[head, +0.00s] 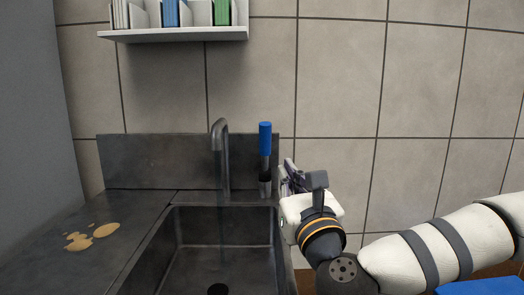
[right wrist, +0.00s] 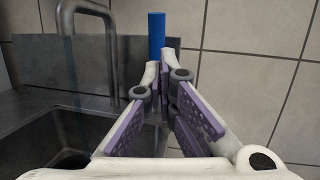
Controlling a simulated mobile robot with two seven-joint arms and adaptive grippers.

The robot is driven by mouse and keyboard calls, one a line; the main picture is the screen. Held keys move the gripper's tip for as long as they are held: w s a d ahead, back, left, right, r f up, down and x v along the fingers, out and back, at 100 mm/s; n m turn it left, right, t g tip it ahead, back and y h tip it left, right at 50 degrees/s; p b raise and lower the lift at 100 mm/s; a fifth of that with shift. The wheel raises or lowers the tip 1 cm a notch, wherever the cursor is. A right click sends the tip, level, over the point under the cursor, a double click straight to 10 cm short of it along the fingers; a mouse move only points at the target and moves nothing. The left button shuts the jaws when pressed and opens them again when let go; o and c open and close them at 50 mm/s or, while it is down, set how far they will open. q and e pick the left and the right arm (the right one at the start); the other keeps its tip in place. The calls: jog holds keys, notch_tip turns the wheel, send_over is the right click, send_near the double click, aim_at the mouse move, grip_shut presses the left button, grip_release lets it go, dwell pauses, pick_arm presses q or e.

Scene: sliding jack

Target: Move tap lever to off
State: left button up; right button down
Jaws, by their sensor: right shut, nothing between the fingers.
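The tap lever has a blue handle (head: 265,138) and stands upright on a dark base (head: 265,186) at the right of the grey metal tap (head: 223,155). A faint stream appears to fall from the spout into the sink. My right gripper (head: 287,176) is just right of the lever, with its fingers shut and empty. In the right wrist view, the shut fingertips (right wrist: 164,73) point toward the blue handle (right wrist: 156,33), and they hide its lower part. I cannot tell whether they touch it. My left gripper is not in view.
The sink basin (head: 178,250) lies below the tap. The counter (head: 60,215) at left has a tan spill (head: 105,230). A tiled wall (head: 340,90) stands behind. A white shelf (head: 180,34) with binders hangs above. A blue surface (head: 480,287) shows at lower right.

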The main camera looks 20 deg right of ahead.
aim_at(270, 138)
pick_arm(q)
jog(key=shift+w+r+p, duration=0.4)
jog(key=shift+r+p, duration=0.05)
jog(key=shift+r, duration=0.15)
pick_arm(e)
jog(key=x, duration=1.1)
jog(key=shift+w, duration=0.2)
jog(key=shift+r, duration=0.15)
jog(key=shift+w+d+r+g+p, duration=0.2)
jog(key=shift+w+r+g+p, duration=0.4)
jog(key=shift+r+p, duration=0.35)
jog(key=shift+w+d+f+b, duration=0.1)
jog(key=shift+w+f+b, duration=0.35)
jog(key=shift+w+f, duration=0.1)
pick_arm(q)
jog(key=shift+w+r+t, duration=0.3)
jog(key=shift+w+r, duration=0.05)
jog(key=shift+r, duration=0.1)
pick_arm(e)
jog(key=shift+r, duration=0.15)
